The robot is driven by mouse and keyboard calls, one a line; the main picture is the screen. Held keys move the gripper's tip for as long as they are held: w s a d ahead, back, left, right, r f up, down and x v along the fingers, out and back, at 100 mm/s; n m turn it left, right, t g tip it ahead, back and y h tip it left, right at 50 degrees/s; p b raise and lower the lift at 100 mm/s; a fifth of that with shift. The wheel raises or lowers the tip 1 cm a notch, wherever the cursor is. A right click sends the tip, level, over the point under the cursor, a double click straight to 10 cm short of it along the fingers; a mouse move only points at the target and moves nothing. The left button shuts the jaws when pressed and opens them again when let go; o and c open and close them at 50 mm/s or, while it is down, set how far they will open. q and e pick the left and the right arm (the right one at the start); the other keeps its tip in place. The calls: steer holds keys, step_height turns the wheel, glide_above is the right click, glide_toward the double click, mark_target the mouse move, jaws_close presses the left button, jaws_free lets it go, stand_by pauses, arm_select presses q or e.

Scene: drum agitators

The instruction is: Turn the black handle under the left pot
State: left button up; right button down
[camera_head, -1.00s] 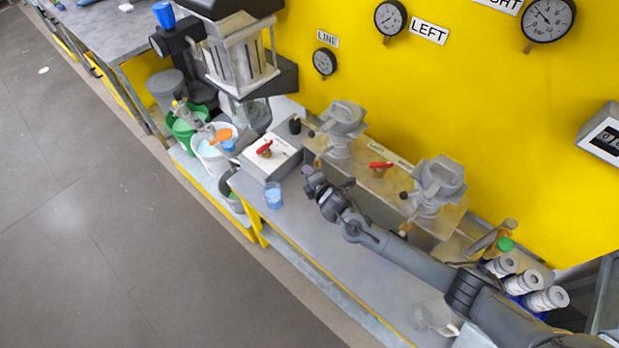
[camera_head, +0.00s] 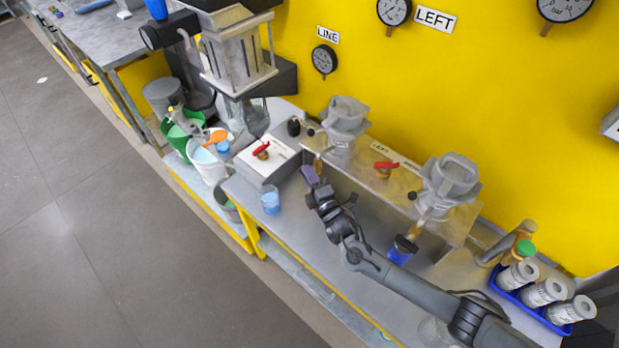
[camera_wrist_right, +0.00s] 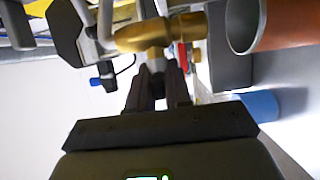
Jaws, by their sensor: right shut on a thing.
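The left pot (camera_head: 347,118) is a grey metal vessel on the raised metal shelf, with a brass outlet (camera_head: 318,163) under it. My right gripper (camera_head: 313,187) is at this outlet, in front of the shelf. In the right wrist view my right gripper (camera_wrist_right: 158,82) is shut on a small part just below the brass fitting (camera_wrist_right: 155,36). This looks like the black handle, mostly hidden between the fingers. The handle cannot be made out in the head view. A small purple piece (camera_head: 309,176) shows by the fingertips. My left gripper is not in view.

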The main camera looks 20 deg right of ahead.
steer(key=shift+d, duration=0.1)
steer(key=c, duration=1.1)
jaws_free()
steer(key=shift+c, duration=0.2)
steer(key=s+p, duration=0.1)
steer(key=s, duration=0.9)
steer(key=shift+s+d, duration=0.15)
steer(key=shift+s, duration=0.2)
steer(key=shift+f, duration=0.1)
